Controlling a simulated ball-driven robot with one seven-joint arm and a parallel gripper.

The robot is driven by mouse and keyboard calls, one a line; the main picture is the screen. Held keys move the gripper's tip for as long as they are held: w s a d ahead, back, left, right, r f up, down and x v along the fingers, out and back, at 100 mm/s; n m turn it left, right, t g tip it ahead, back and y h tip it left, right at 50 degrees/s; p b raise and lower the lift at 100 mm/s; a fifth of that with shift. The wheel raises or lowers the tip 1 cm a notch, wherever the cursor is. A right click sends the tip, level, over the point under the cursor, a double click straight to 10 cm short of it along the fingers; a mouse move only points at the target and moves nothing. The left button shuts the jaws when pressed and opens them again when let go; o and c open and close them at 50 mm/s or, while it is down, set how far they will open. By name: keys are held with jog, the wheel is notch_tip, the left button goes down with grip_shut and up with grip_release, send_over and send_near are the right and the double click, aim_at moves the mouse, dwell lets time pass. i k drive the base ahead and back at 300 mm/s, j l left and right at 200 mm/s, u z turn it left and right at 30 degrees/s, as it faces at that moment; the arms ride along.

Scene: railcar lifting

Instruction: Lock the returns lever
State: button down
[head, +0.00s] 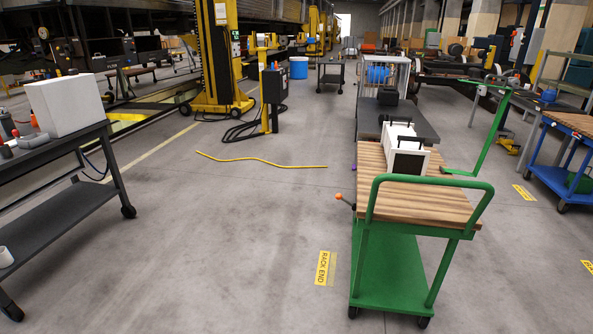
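A small lever (346,202) with an orange knob sticks out from the left side of the green cart (388,262), just under its wooden top. It points up and to the left. I cannot read any label on it, so I cannot tell whether it is the returns lever or whether it is locked. My gripper is not in view.
A white box (408,160) with dark handles stands on the cart's wooden top, with a grey table (420,127) behind it. Floor left of the cart is open, with a yellow cable (262,161) across it. A dark workbench (62,210) stands left, a blue cart (560,185) right.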

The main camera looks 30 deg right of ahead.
aim_at(339, 195)
jog(key=i+j+z, duration=0.1)
jog(key=i+z, duration=0.15)
jog(key=i, duration=0.3)
jog(key=i+j+z, duration=0.2)
jog(key=i, duration=0.35)
jog(key=i+j+z, duration=0.25)
jog(key=i, duration=0.3)
jog(key=i+j+z, duration=0.25)
jog(key=i+j, duration=0.15)
jog(key=i, duration=0.15)
